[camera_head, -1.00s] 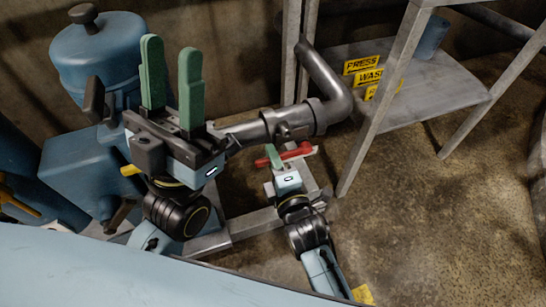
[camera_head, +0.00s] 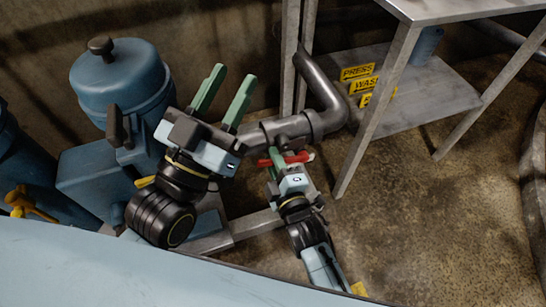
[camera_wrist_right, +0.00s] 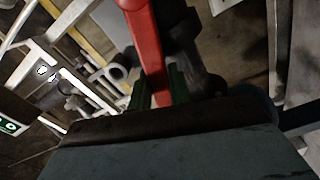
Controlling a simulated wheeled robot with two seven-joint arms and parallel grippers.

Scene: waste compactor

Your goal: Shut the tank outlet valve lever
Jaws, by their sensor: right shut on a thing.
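The red valve lever (camera_head: 298,157) sits below the grey pipe in the head view, lying roughly level across the picture. In the right wrist view the red lever (camera_wrist_right: 147,40) runs down between green fingers. My right gripper (camera_head: 276,157) is shut on the lever; its fingers (camera_wrist_right: 160,92) stand on both sides of it. My left gripper (camera_head: 234,75) is raised to the left of the pipe, with its two green fingers apart and nothing between them. The valve body under the lever is mostly hidden by my right gripper.
The grey pipe (camera_head: 322,118) bends up behind the lever. A blue tank (camera_head: 120,80) stands at the left, with a yellow valve handle (camera_head: 30,203) near the left edge. A metal table (camera_head: 392,95) with yellow signs on its lower shelf stands right.

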